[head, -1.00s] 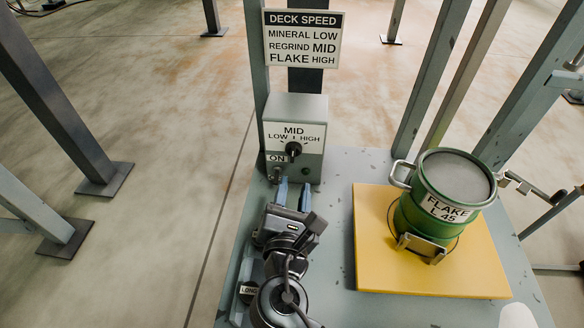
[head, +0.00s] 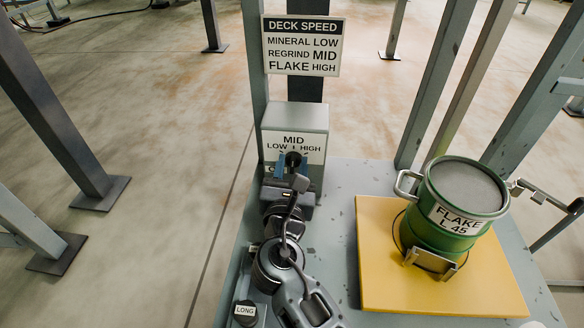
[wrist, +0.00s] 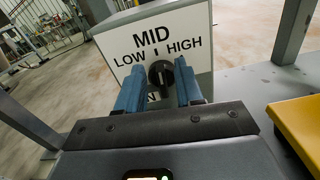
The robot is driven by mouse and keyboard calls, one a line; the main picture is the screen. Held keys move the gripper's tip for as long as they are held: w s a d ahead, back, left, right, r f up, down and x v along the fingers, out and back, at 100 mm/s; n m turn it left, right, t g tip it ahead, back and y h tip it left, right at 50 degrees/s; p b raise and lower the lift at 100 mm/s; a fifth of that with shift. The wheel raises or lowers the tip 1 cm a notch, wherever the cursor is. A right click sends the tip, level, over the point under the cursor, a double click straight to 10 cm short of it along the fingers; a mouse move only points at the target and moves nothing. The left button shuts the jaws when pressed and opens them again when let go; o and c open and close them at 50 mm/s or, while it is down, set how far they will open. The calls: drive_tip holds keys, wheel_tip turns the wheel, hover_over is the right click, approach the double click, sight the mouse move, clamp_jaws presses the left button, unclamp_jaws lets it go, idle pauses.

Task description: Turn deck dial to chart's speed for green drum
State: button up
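The black deck dial (head: 293,160) is on the front of a grey control box (head: 298,117) marked LOW, MID and HIGH. In the wrist view the dial (wrist: 160,73) has its grip ridge roughly upright, in line with the MID tick. My gripper (head: 292,168) is open, with one blue finger on each side of the dial; I cannot tell whether they touch it. The chart (head: 302,46) reads MINERAL LOW, REGRIND MID, FLAKE HIGH. The green drum (head: 440,237) is labelled FLAKE L 45 and stands upright at right.
The drum stands on a yellow plate (head: 378,285) on the grey deck (head: 345,180). A knob labelled LONG (head: 244,311) is at the lower left. The ON label below the dial is mostly hidden by my gripper. Steel posts stand around the deck.

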drive_tip(key=shift+c, duration=0.3)
clamp_jaws()
drive_tip(key=shift+m, duration=0.3)
drive_tip(key=m+b, duration=0.1)
drive_tip(key=m, duration=0.3)
drive_tip(key=shift+d+f+m+b, duration=0.2)
drive_tip(key=shift+d+m+b, duration=0.1)
drive_tip(key=shift+d+b, duration=0.1)
drive_tip(key=m+b, duration=0.1)
drive_tip(key=m, duration=0.2)
drive_tip(key=m+b, duration=0.1)
drive_tip(key=m, duration=0.1)
drive_tip(key=shift+d+f+b, duration=0.25)
drive_tip(key=shift+d+b, duration=0.05)
drive_tip(key=shift+b, duration=0.05)
drive_tip(key=shift+m, duration=0.4)
drive_tip(key=shift+o, duration=0.3)
unclamp_jaws()
